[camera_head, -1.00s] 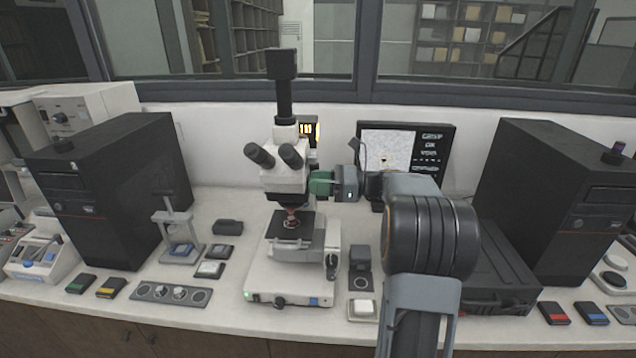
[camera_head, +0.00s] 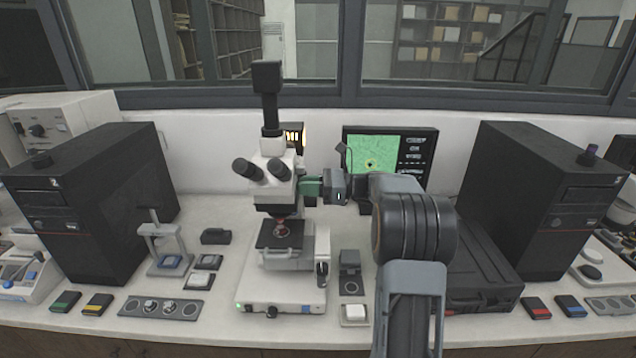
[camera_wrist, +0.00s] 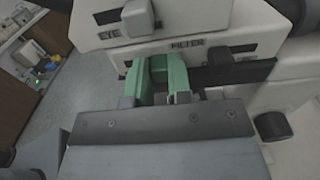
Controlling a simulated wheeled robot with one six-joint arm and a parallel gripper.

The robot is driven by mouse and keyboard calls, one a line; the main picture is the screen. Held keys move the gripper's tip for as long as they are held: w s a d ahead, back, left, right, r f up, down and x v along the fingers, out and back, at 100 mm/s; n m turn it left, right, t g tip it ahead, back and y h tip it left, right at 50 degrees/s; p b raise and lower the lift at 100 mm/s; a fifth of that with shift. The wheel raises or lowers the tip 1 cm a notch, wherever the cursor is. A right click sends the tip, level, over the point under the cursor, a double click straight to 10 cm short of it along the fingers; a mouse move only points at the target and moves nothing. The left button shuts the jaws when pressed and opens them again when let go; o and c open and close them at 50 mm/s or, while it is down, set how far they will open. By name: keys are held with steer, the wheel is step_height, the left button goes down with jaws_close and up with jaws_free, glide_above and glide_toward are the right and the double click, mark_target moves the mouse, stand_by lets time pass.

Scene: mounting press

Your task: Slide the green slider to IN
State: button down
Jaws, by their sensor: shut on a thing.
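The green slider (camera_wrist: 176,74) sits in the slot marked FILTER on the white microscope head (camera_wrist: 230,52), as the wrist view shows. In the head view the slider (camera_head: 311,188) juts from the right side of the microscope (camera_head: 276,172). My gripper (camera_wrist: 156,99) is shut on its outer end, and in the head view my gripper (camera_head: 324,187) is at the slider's right. The jaws hide part of the slider, and no IN mark is legible. The monitor (camera_head: 390,155) behind shows a green picture.
A grey knob (camera_wrist: 137,18) by the EYE label sits above the slot, and a dark knob (camera_wrist: 222,58) is to its right. A black case (camera_head: 480,275) lies right of my arm. Black computer towers stand left (camera_head: 75,205) and right (camera_head: 540,200).

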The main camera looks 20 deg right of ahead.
steer(key=shift+w+d+r, duration=0.1)
steer(key=shift+r, duration=0.05)
steer(key=c, duration=1)
jaws_free()
steer(key=shift+w, duration=0.15)
steer(key=shift+c, duration=0.2)
steer(key=shift+d, duration=0.1)
steer(key=b+v, duration=0.2)
steer(key=v, duration=1.1)
steer(key=shift+s+d, duration=0.2)
steer(key=shift+d, duration=0.05)
